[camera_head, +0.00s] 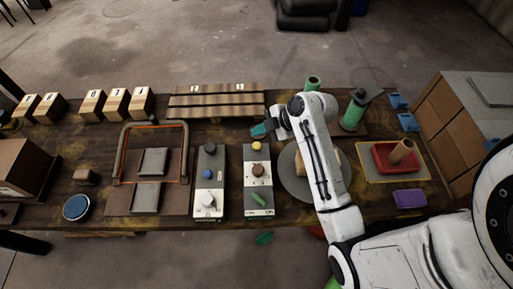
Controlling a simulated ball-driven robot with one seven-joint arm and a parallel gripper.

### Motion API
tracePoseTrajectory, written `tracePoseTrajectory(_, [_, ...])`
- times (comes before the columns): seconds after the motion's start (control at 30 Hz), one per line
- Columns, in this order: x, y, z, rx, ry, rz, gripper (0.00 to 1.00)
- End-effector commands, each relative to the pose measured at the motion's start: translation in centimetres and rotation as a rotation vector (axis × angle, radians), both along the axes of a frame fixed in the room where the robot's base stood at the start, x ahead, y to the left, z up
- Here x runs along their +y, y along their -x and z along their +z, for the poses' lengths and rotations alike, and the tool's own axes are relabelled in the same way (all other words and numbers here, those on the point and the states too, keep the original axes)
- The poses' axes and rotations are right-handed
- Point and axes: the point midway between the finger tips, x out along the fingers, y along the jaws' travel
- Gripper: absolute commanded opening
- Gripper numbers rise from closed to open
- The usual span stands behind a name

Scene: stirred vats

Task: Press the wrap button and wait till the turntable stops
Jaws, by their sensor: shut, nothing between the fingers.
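My white arm reaches over the wooden bench, and my gripper (262,130), with teal fingertips, is shut and empty. It hangs just behind a control panel (248,200) with a yellow button (257,146) at its far end, a brown round knob (258,169) and a green switch (259,199). I cannot tell which control is the wrap button, or whether the fingertips touch the panel. A grey round turntable (292,180) lies right of this panel, largely hidden by my arm. A tan block (335,157) shows on it, partly hidden. I cannot tell whether it turns.
A second panel (219,187) has a blue button and a white knob. Left of it stands an orange-edged frame (122,155). A slatted wooden rack (215,103) is at the back. A red tray (380,163), green spool (353,112) and purple block (410,198) are right.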

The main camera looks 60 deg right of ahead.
Motion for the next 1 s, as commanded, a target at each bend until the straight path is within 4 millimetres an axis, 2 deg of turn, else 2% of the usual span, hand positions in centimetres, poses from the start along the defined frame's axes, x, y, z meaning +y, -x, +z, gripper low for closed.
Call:
tracePoseTrajectory(0.03, [0.0, 0.0, -1.3, 0.000, -0.001, -0.001, 0.00])
tracePoseTrajectory(0.1, [0.0, 0.0, -2.3, 0.001, -0.001, 0.000, 0.00])
tracePoseTrajectory(0.3, [0.0, 0.0, -4.0, 0.001, -0.001, 0.000, 0.00])
tracePoseTrajectory(1.0, [0.0, 0.0, -4.2, 0.001, 0.000, 0.001, 0.00])
